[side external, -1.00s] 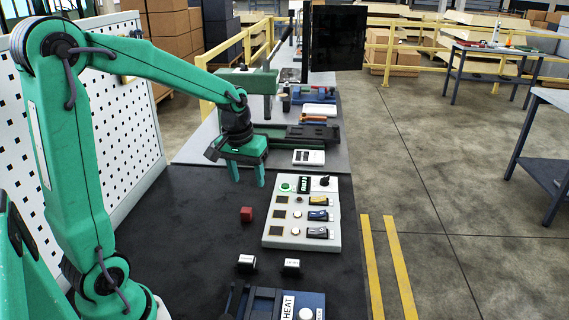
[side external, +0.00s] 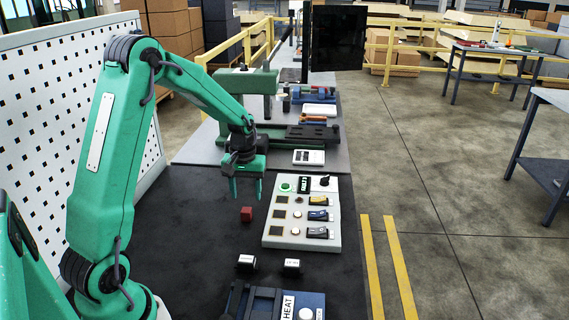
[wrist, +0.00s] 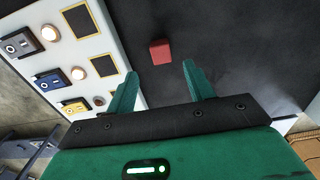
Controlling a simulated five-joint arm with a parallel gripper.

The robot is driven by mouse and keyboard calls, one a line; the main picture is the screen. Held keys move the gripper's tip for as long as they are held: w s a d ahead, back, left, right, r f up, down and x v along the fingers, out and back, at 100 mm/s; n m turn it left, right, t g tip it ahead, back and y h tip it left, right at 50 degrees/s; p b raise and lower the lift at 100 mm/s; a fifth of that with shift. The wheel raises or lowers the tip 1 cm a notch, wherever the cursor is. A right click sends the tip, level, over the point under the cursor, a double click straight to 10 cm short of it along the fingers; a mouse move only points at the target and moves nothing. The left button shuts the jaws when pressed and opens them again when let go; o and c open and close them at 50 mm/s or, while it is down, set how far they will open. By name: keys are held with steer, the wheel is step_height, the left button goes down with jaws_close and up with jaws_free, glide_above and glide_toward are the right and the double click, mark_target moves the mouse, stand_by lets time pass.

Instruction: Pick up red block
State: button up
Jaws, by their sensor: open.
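The red block (side external: 246,214) is a small cube on the dark table top, left of the white control panel (side external: 301,222). My green gripper (side external: 246,196) is open and empty, pointing down just behind and above the block in the side view. In the wrist view the red block (wrist: 160,52) lies ahead of the fingertips, roughly in line with the gap between the two fingers (wrist: 160,76). The fingers do not touch it.
Two small white-and-black blocks (side external: 246,261) (side external: 291,266) sit in front of the red block. A blue device marked HEAT (side external: 290,303) stands at the front edge. A white perforated board (side external: 60,125) rises on the left. Dark table (side external: 185,215) left of the block is clear.

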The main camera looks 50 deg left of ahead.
mark_target(246, 210)
steer(key=shift+s+f, duration=0.15)
steer(key=shift+f, duration=1.6)
steer(key=shift+s+f, duration=0.1)
steer(key=shift+f, duration=1.65)
steer(key=c, duration=1)
steer(key=shift+c, duration=0.2)
steer(key=shift+r, duration=0.2)
steer(key=shift+r, duration=0.5)
steer(key=r, duration=0.3)
steer(key=shift+d+r, duration=0.1)
steer(key=shift+d, duration=0.2)
steer(key=s+d+r, duration=0.1)
steer(key=d+r, duration=0.5)
steer(key=d, duration=0.5)
steer(key=shift+s+r, duration=0.2)
steer(key=shift+r, duration=0.05)
